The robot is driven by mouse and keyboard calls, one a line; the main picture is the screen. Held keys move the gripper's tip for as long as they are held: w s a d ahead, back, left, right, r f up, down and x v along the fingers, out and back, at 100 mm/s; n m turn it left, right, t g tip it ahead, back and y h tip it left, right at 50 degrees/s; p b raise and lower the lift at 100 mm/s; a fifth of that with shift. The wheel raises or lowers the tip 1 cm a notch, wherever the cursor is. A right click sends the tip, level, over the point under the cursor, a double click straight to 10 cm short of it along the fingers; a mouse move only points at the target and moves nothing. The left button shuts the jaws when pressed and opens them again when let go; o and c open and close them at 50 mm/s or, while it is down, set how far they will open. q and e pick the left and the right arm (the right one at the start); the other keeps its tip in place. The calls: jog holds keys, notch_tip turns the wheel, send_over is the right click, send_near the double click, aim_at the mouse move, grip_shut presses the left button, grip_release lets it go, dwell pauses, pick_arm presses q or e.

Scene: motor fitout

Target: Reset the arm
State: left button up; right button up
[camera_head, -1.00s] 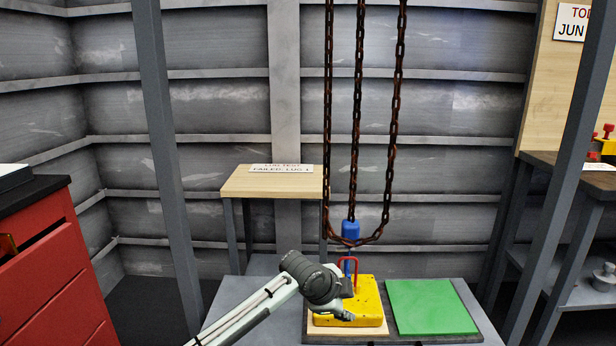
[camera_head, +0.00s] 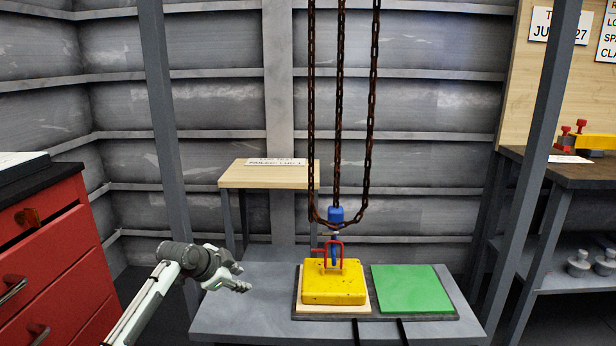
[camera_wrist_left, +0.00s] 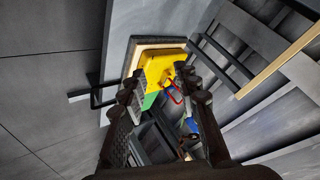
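My left gripper (camera_head: 238,277) is over the left part of the grey table, to the left of the yellow block and apart from it. Its fingers are spread with nothing between them. In the left wrist view the two fingers (camera_wrist_left: 160,100) frame the distant yellow block (camera_wrist_left: 158,66). In the head view the yellow block (camera_head: 334,284) sits on a light wooden pad. A red shackle (camera_head: 320,257) stands on it, beneath a blue hook piece (camera_head: 336,215) on hanging rusty chains (camera_head: 340,120). My right gripper is not in view.
A green pad (camera_head: 410,289) lies right of the yellow block on a dark tray on the grey table (camera_head: 230,318). A red drawer cabinet (camera_head: 60,245) stands left. A small wooden table (camera_head: 235,177) is behind. Grey posts (camera_head: 165,140) flank the area.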

pick_arm(q)
jog(key=s+a+n+y, duration=0.2)
jog(key=a+n+y, duration=0.75)
jog(key=a, duration=1.45)
jog(key=s+d+f+n+g+h, duration=0.15)
jog(key=s+d+f, duration=0.25)
jog(key=s+f, duration=0.45)
jog(key=s+d+f+g+h, duration=0.1)
jog(key=s+d+f+h, duration=0.15)
jog(key=s+f, duration=0.6)
jog(key=s+d+f, duration=0.2)
jog(key=s, duration=0.6)
jog(key=s+d+f+g, duration=0.1)
jog(key=s+d+f, duration=0.2)
jog(key=s, duration=0.5)
jog(key=s+d+f+g, duration=0.1)
jog(key=s+d+f, duration=0.1)
jog(key=s, duration=0.6)
jog(key=shift+d+f+h, duration=0.35)
jog(key=shift+f, duration=0.25)
